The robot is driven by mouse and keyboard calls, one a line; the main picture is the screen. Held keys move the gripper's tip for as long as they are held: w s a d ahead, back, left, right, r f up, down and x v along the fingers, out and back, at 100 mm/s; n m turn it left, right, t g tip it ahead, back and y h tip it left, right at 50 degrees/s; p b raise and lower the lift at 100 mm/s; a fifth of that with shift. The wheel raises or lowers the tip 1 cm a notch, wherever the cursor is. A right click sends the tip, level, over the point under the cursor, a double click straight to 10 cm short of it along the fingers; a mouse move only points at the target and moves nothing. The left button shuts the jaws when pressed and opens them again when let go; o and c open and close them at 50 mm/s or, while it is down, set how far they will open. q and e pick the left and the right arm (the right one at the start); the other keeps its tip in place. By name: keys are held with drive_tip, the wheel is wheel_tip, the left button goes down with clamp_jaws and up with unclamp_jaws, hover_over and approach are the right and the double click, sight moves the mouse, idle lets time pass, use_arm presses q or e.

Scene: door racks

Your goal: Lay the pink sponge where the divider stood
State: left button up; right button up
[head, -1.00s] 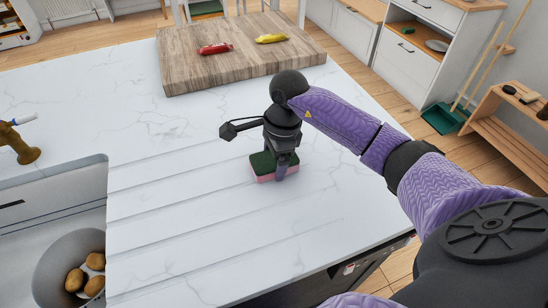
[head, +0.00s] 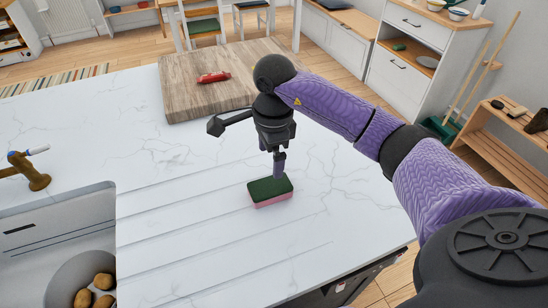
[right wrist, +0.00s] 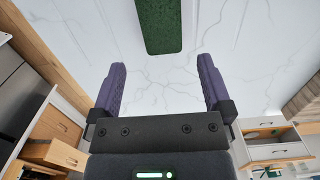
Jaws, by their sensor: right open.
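The pink sponge (head: 270,191), with a dark green scouring top, lies flat on the grooved part of the white counter. In the right wrist view its green top (right wrist: 162,26) is just beyond and between the line of the fingertips, apart from both. My right gripper (head: 279,170) is above the sponge's far side, open and empty; the right wrist view shows its two purple fingers (right wrist: 162,65) spread wide. My left gripper is out of view. I see no divider.
A wooden board (head: 205,95) with a red object (head: 213,77) lies at the back of the counter. A sink (head: 50,235) with a bowl of potatoes (head: 70,285) and a brass tap (head: 30,172) are at left. The counter around the sponge is clear.

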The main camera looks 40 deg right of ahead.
sight(270, 186)
drive_tip(key=shift+h, duration=0.3)
wheel_tip(270, 186, down, 11)
drive_tip(key=shift+a+r+b, duration=0.1)
drive_tip(key=shift+r+b, duration=0.05)
drive_tip(key=shift+b, duration=0.65)
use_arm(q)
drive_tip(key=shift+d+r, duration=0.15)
use_arm(e)
drive_tip(key=shift+r, duration=0.1)
drive_tip(key=c, duration=1.1)
wheel_tip(270, 186, up, 10)
drive_tip(key=shift+p, duration=0.85)
use_arm(q)
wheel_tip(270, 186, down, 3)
drive_tip(key=b, duration=0.4)
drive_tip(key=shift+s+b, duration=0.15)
drive_tip(key=shift+b, duration=0.2)
use_arm(e)
drive_tip(key=s+a+n, duration=0.1)
drive_tip(key=a+n, duration=0.2)
drive_tip(key=n, duration=0.4)
drive_tip(key=s+a+r+n, duration=0.1)
drive_tip(key=s+a+n, duration=0.1)
drive_tip(key=n, duration=0.5)
drive_tip(key=s+a+r+n, duration=0.1)
drive_tip(key=s+a+n, duration=0.1)
drive_tip(key=a+n, duration=0.3)
drive_tip(key=shift+s+n, duration=0.1)
drive_tip(key=shift+n, duration=0.8)
